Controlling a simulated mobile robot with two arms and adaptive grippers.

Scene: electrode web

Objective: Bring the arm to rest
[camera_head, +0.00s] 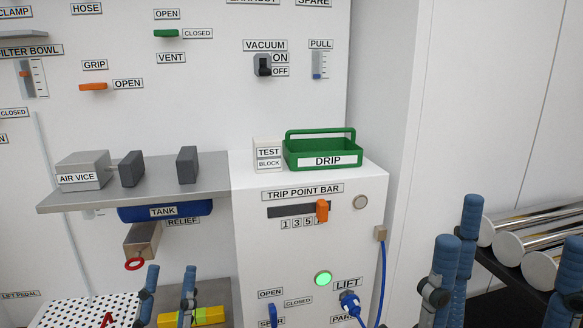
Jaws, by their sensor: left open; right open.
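My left gripper (170,282) is at the bottom, left of centre, with its two blue-tipped fingers pointing up and spread apart. It is open, and I see nothing clamped in it. A yellow block (208,315) shows behind and beside its right finger; I cannot tell whether they touch. My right gripper (505,278) is at the lower right, its blue fingers standing upright and wide apart. It is open and empty, in front of the rack of metal rolls. Most of both arms lies outside the picture.
A white cabinet (295,245) stands mid-view with a green DRIP tray (322,154) and a white test block (268,153) on top. A grey shelf (212,189) with the air vice (84,171) juts out left. Metal rolls (530,238) lie at right. A perforated white plate (75,313) is lower left.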

